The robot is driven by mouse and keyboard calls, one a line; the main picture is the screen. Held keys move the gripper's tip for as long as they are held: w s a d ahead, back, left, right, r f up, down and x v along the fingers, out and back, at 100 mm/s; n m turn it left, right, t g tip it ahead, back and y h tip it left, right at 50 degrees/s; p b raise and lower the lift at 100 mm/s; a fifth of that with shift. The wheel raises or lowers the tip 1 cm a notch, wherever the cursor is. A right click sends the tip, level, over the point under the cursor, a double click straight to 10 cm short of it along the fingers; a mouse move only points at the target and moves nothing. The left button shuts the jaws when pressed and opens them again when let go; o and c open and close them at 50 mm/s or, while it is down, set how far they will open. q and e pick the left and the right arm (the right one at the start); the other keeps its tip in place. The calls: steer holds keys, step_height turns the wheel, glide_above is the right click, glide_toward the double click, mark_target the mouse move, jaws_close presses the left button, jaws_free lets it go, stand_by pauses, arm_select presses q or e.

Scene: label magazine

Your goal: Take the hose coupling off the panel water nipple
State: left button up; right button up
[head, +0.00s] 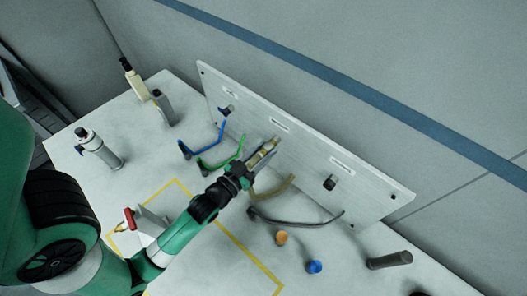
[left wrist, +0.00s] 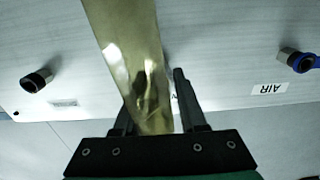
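The white panel (head: 300,146) stands upright at the back of the table. My left gripper (head: 264,153) reaches toward its middle, with a brass coupling (head: 266,150) between its fingers. The coupling's far end is close to the panel. I cannot tell whether it sits on the middle nipple, which is hidden. In the left wrist view, a large olive-brass tubular body (left wrist: 135,60) lies between the fingers of the gripper (left wrist: 155,105). A narrow dark gap shows beside the right finger, so I cannot tell whether they grip it. My right gripper is not in view.
A blue hose (head: 205,147), a green hose (head: 222,158) and a dark hose (head: 295,222) lie near the panel. A black-tipped nipple (head: 330,183) is at right; another nipple beside the AIR label (left wrist: 269,88) has a blue collar. Orange (head: 282,237) and blue (head: 314,266) caps sit in front.

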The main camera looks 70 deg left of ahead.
mark_target(249, 166)
arm_select(q)
jaws_close()
steer(key=shift+s, duration=0.1)
steer(key=shift+b+v, duration=0.5)
steer(key=shift+v, duration=0.9)
steer(key=shift+b+v, duration=0.8)
steer(key=shift+v, duration=0.65)
steer(key=shift+d, duration=0.1)
steer(key=shift+s, duration=0.1)
